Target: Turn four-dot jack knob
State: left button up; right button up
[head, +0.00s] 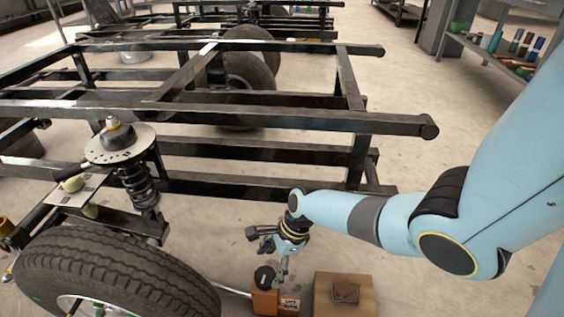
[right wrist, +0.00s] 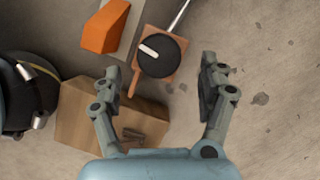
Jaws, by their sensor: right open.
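The jack knob is a round black dial (right wrist: 168,57) with a white bar across its top. It sits on an orange-brown jack body (right wrist: 139,82). In the head view, the dark knob (head: 264,275) is at the bottom centre, on the orange jack (head: 265,303). My right gripper (head: 268,258) is open above and close to the knob. In the right wrist view, the fingers (right wrist: 161,74) are wide apart, the knob between and slightly beyond the tips, with nothing held. I cannot make out any dots. My left gripper is not in view.
A wooden box (head: 362,302) stands right of the jack with a small brown item (head: 345,291) on it. A tyre (head: 115,262) and spring strut (head: 137,188) are left. The black frame (head: 270,117) crosses behind. An orange block (right wrist: 104,27) lies beside the knob. Floor to the right is clear.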

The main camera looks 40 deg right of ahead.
jog(key=v, duration=0.7)
jog(key=shift+f, duration=0.1)
